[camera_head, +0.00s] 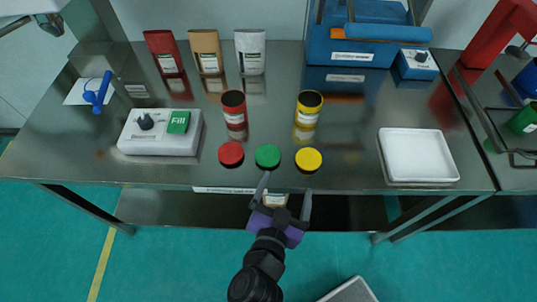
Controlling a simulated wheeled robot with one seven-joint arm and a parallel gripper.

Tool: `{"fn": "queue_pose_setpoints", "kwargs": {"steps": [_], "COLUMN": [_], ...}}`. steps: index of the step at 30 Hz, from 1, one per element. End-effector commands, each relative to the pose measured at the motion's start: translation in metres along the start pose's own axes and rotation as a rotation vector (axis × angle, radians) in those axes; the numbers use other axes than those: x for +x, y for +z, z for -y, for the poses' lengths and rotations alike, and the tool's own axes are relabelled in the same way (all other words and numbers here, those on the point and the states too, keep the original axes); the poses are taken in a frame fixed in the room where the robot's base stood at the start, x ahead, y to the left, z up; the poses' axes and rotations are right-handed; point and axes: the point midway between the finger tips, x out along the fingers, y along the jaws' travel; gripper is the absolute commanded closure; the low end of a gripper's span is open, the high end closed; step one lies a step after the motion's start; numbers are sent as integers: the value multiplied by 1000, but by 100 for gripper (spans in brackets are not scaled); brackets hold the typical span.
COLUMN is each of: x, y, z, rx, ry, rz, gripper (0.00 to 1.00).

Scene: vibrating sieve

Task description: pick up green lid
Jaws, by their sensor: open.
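The green lid (268,156) lies flat near the front edge of the metal table, between a red lid (231,154) and a yellow lid (308,160). My gripper (285,186) is open and empty in front of the table's front edge, with its fingers pointing toward the lids. The left fingertip is just in front of the green lid, and the right fingertip is in front of the yellow lid. From this view I cannot tell the gripper's height or whether it touches anything.
A red jar (234,112) and a yellow jar (308,108) stand behind the lids. A dispenser (160,145) is at left, a white tray (417,156) at right. Three pouches (207,52) and a blue machine (366,48) stand behind. The table (350,165) is clear between yellow lid and tray.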

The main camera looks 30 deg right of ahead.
Motion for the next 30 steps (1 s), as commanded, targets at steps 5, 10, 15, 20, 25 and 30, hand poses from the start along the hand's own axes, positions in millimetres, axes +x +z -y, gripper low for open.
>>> {"fn": "queue_pose_setpoints", "kwargs": {"steps": [5,10,15,20,25,30], "x": [14,8,16,32,51,75], "y": [12,21,20,20,19,20], "z": [54,64,64,64,67,69], "rx": [-100,-213,-258,-257,-257,-257], "ry": [-41,-55,-51,-51,-51,-50], "rz": [7,16,11,12,12,11], "gripper": [9,9,9,9,9,9]}}
